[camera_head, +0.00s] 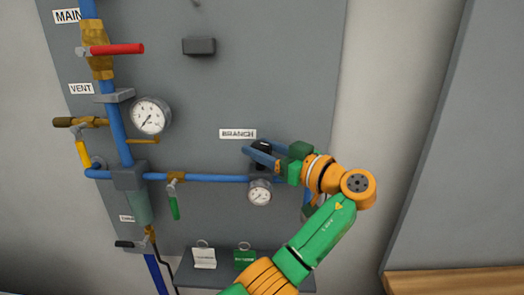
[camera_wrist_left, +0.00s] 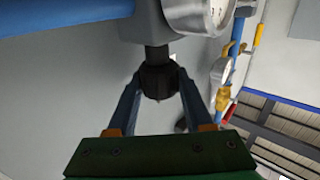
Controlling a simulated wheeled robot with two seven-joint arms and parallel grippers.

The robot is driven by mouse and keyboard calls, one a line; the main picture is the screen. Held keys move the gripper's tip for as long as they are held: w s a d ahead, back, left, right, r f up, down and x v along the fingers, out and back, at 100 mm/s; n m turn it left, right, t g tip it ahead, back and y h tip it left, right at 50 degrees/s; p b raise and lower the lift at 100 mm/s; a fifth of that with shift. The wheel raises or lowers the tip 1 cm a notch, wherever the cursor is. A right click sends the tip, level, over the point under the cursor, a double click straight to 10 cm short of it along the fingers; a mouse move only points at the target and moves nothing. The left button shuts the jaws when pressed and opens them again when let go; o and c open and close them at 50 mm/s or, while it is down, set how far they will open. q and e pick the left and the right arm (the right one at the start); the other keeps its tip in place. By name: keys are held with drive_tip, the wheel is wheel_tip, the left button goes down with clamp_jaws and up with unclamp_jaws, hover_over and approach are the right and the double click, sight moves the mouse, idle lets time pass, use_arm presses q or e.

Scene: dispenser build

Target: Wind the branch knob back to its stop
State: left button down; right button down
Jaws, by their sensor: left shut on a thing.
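The branch knob (camera_head: 263,146) is small and black, just below the BRANCH label (camera_head: 238,134) on the grey panel. My left gripper (camera_head: 254,154) reaches it from the right, and its blue fingers partly hide it. In the left wrist view the dark, ribbed knob (camera_wrist_left: 158,80) sits on a dark stem below a grey body. The fingers of the left gripper (camera_wrist_left: 157,90) are shut on it, one on each side. I cannot make out a turn mark or stop on the knob. My right gripper is in neither view.
A small gauge (camera_head: 260,191) hangs close below the gripper on the blue pipe (camera_head: 215,178). A green-handled valve (camera_head: 174,203), a larger gauge (camera_head: 151,116) and a red lever (camera_head: 118,49) are farther left. Two tags (camera_head: 204,257) stand below. The panel's upper right is clear.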

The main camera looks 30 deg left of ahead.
sight(268, 150)
use_arm(q)
drive_tip(key=shift+r+g, duration=0.1)
drive_tip(key=shift+g, duration=0.2)
drive_tip(key=c, duration=0.6)
unclamp_jaws()
drive_tip(key=shift+a, duration=0.1)
drive_tip(key=d+b, duration=0.2)
drive_tip(key=shift+s+d+f, duration=0.15)
drive_tip(key=shift+d+f, duration=0.2)
drive_tip(key=shift+f, duration=0.05)
drive_tip(key=d, duration=0.3)
drive_tip(key=d+b, duration=0.1)
drive_tip(key=shift+s+d+r, duration=0.35)
drive_tip(key=shift+s, duration=0.05)
drive_tip(key=shift+a, duration=0.2)
